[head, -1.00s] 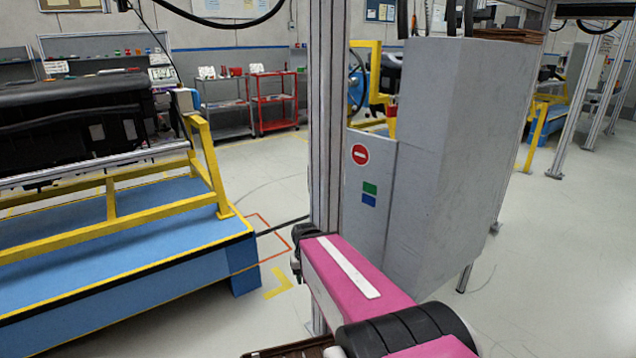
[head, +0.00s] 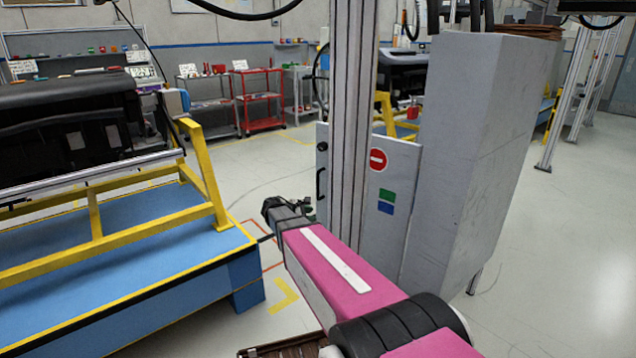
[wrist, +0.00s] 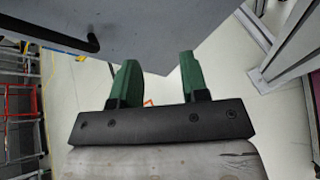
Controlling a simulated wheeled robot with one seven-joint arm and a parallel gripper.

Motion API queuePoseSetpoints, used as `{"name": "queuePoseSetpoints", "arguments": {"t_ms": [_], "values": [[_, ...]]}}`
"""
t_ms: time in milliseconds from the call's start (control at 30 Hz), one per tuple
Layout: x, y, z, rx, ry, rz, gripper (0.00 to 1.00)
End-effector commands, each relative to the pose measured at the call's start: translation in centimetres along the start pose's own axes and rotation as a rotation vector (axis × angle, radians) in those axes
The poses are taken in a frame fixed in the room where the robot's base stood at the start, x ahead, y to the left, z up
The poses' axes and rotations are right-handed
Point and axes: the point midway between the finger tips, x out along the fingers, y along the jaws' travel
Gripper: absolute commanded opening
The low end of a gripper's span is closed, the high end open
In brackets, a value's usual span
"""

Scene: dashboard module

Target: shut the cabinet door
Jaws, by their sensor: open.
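The cabinet (head: 480,150) is a tall grey box right of centre in the head view. Its grey door (head: 402,165) stands open and reaches left behind a metal post. The door bears a red no-entry sign and green and blue squares. A black handle (head: 320,185) is near its free edge, left of the post. My gripper (wrist: 157,78) has two green fingers, spread with nothing between them. In the wrist view the door panel (wrist: 170,30) fills the top, with the handle (wrist: 92,32) at upper left. Whether the fingers touch the door is unclear.
The metal post (head: 352,130) rises close to my pink arm, in front of the door. A blue platform (head: 130,270) with a yellow frame (head: 205,170) stands on the left. A red cart (head: 260,98) stands far back.

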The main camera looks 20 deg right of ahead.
Motion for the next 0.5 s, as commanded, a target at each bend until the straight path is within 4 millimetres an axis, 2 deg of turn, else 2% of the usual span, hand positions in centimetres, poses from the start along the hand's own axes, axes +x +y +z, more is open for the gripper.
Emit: {"name": "queuePoseSetpoints", "arguments": {"t_ms": [33, 200, 333, 500], "values": [[0.0, 2.8, -0.2, -0.084, -0.065, 0.050, 0.41], [-1.4, 8.6, 0.6, -0.329, -0.272, 0.165, 0.41], [-2.3, 11.2, 1.0, -0.439, -0.378, 0.205, 0.41], [-2.5, 12.4, 1.4, -0.492, -0.432, 0.221, 0.41]]}}
